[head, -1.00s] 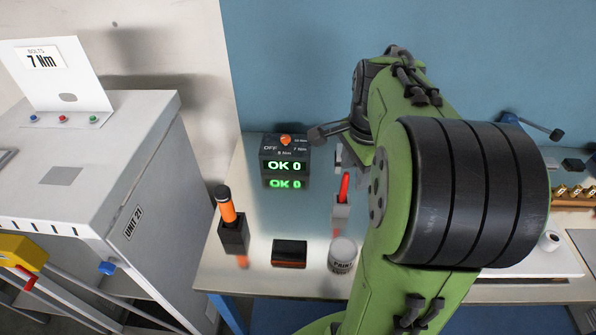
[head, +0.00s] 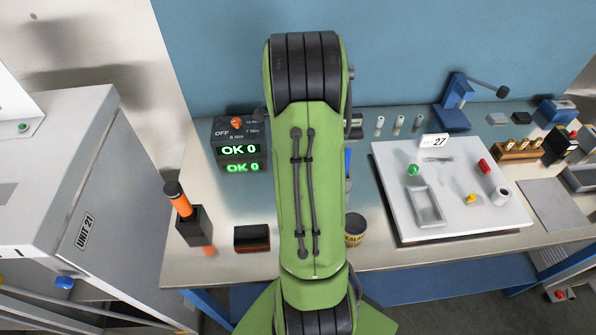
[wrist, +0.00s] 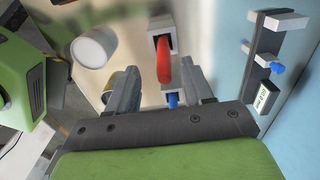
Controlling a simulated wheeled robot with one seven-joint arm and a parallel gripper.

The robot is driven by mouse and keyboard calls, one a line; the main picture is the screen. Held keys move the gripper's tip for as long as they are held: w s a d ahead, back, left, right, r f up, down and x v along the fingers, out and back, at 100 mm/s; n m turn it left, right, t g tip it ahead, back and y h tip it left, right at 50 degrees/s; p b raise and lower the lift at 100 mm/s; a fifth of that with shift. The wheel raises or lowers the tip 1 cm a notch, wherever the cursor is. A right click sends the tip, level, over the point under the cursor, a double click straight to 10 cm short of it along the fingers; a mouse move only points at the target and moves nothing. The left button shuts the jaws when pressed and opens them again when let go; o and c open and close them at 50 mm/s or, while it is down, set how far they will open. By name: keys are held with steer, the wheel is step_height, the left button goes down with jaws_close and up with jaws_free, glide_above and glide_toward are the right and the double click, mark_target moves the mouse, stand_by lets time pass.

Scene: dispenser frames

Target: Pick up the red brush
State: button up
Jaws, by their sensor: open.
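The red brush (wrist: 163,66) shows in the wrist view, standing out of a pale block holder (wrist: 159,25). It lies between the two fingers of my gripper (wrist: 160,74) in the picture, with a gap on each side. The fingers are apart and hold nothing; how far the brush is from them in depth I cannot tell. A blue-tipped thing in a second pale holder (wrist: 176,98) shows nearer the gripper's base. In the head view my arm hides the red brush and my gripper.
A white-topped can (wrist: 94,47) stands left of the brush, and a yellow-labelled can (head: 355,230) shows right of my arm. A blue handle (head: 348,162) shows beside the arm. A dark block (head: 252,238) and an orange-handled tool (head: 178,199) stand left. A white board (head: 455,222) lies right.

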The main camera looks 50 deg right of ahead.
steer(key=f, duration=0.5)
steer(key=shift+d+f, duration=0.3)
steer(key=shift+f, duration=0.1)
steer(key=shift+a, duration=0.1)
steer(key=shift+c, duration=0.9)
jaws_close()
